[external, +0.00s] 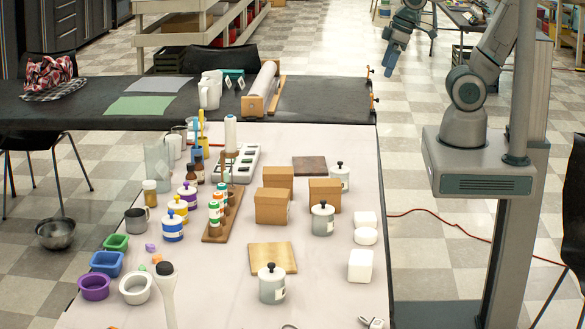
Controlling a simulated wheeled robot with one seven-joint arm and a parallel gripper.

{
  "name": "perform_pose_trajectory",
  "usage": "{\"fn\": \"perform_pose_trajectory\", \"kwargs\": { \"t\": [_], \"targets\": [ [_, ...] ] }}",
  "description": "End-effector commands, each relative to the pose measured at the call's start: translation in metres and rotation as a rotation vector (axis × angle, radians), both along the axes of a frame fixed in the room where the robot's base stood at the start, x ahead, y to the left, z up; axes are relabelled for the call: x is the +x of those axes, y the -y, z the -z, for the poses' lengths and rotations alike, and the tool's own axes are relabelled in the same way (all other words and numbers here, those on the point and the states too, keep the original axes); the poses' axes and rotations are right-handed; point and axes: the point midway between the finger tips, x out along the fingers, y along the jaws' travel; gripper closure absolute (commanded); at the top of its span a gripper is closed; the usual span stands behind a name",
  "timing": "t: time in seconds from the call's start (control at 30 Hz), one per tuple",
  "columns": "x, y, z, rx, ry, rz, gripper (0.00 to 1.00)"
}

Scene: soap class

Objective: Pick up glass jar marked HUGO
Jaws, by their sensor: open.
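Three glass jars with black-knobbed lids and white labels stand on the white table: one at the front (271,290), one in the middle (322,224) and one at the back (341,184). The label writing is too small to read, so I cannot tell which one is marked HUGO. My gripper (390,68) is at the upper right, above the floor beyond the table's right edge. It is open and empty, well away from all three jars.
Cardboard boxes (271,208) stand left of the middle jar. White soap blocks (360,266) sit near the right edge. A wooden board (272,257) lies behind the front jar. A bottle rack (224,227), colored pots (94,287) and a dark table (330,98) are also in view.

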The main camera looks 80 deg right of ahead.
Motion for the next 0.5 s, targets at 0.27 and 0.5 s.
{"fn": "perform_pose_trajectory", "kwargs": {
  "t": [0.27, 0.5],
  "targets": [
    [0.000, 0.000, 0.000, 0.000, 0.000, 0.000, 0.20],
    [0.000, 0.006, 0.020, -0.048, -0.095, -0.018, 0.20]
  ]
}}
